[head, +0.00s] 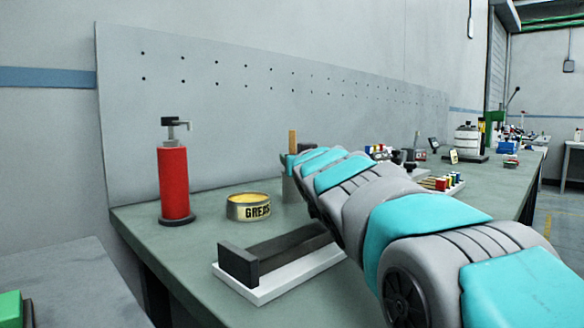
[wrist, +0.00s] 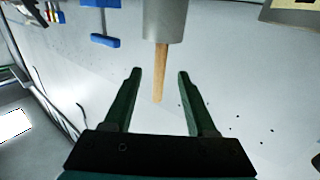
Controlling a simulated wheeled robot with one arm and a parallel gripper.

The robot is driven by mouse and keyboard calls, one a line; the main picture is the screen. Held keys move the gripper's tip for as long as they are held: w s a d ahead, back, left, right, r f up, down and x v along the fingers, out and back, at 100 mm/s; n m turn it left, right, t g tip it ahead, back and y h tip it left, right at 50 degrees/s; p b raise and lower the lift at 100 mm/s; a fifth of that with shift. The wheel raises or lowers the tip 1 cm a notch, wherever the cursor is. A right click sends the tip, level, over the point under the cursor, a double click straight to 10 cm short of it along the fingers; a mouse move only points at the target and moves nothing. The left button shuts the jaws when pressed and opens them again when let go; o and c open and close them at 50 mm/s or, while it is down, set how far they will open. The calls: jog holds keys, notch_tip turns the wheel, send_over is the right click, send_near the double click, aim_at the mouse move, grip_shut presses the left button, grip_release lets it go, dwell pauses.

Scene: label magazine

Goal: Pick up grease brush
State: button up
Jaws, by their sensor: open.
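The grease brush shows as a wooden handle (head: 292,140) standing up out of a grey cup (head: 289,190) on the bench in the head view; its bristle end is hidden. In the wrist view the handle (wrist: 160,78) comes out of the cup (wrist: 163,20) and lies between the two fingers in the picture. My gripper (wrist: 159,74) is open, its dark green fingers apart with a gap on each side of the handle. In the head view my arm hides most of the gripper and part of the cup.
A grease tin (head: 249,207) stands left of the cup, with a red pump bottle (head: 174,184) further left. A dark bar on a white base (head: 258,293) lies in front. A perforated grey panel (head: 230,100) rises behind. Small coloured items (head: 442,183) lie right.

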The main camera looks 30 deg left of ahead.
jog(key=shift+p+x, duration=0.55)
jog(key=shift+x, duration=1.7)
jog(key=shift+w+a, duration=0.25)
grip_shut()
